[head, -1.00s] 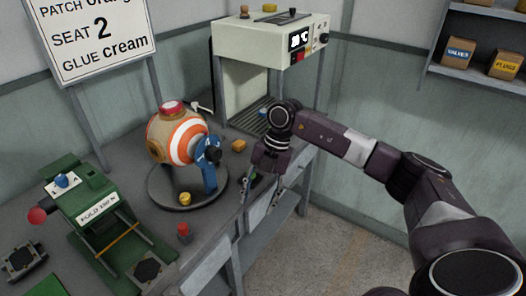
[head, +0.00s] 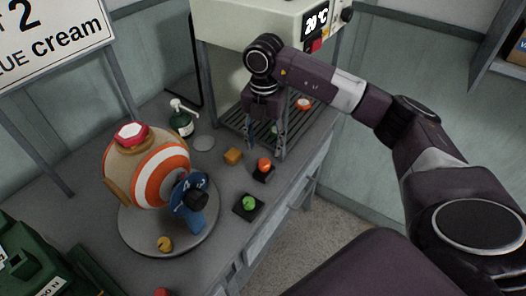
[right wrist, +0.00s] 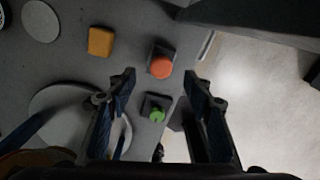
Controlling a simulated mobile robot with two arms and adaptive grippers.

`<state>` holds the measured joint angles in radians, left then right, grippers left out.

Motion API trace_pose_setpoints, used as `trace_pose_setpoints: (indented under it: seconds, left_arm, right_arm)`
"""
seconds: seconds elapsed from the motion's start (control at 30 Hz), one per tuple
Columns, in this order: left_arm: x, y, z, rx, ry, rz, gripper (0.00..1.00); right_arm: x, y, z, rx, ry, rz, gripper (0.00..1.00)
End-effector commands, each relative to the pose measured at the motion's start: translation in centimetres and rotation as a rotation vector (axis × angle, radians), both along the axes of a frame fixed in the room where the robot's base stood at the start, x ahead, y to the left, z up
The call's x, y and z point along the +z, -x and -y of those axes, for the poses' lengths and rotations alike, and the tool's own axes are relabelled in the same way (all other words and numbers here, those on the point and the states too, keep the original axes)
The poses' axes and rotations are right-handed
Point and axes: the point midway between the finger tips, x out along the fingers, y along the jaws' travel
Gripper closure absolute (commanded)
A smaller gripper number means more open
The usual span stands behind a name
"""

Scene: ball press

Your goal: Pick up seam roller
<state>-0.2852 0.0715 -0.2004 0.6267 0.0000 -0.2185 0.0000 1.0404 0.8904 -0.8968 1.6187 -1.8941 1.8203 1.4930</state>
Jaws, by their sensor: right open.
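I cannot clearly tell which thing is the seam roller. Two small knobbed pieces stand on dark square bases by the bench's front edge: an orange-topped one (head: 264,163) and a green-topped one (head: 249,203). My right gripper (head: 267,140) is open and empty above the bench, by the press's slatted shelf. In the right wrist view, the orange-topped piece (right wrist: 161,67) shows between the open fingertips (right wrist: 160,78), and the green-topped piece (right wrist: 156,115) shows nearer the gripper's base. Contact with either is not visible. My left gripper is not in view.
A striped ball (head: 160,180) with a blue-and-black fitting (head: 190,200) sits on a round grey stand (head: 125,220). An orange block (head: 233,156) and a pump bottle (head: 181,122) are nearby. The press (head: 225,25) stands behind, with a small orange-and-white disc (head: 303,104) near its slats.

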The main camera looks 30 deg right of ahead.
Motion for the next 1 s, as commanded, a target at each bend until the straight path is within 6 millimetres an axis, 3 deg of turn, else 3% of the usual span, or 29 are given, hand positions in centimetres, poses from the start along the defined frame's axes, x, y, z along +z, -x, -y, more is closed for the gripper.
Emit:
trace_pose_setpoints:
  seconds: [0.13,0.47,0.7,0.83,1.0]
  left_arm:
    - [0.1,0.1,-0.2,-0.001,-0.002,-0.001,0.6]
    - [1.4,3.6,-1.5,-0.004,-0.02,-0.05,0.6]
    - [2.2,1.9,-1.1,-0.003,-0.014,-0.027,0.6]
    - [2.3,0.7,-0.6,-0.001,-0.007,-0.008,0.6]
    - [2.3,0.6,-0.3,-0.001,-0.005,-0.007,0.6]
  right_arm:
    - [-0.5,0.1,-0.1,0.001,-0.002,-0.003,0.53]
    - [-4.2,0.2,0.0,0.001,0.0,-0.005,0.53]
    - [-7.4,0.2,0.0,-0.001,-0.002,-0.003,0.53]
    - [-7.9,0.2,0.0,0.0,-0.002,-0.001,0.53]
    - [-7.8,0.2,0.0,0.0,-0.002,-0.001,0.55]
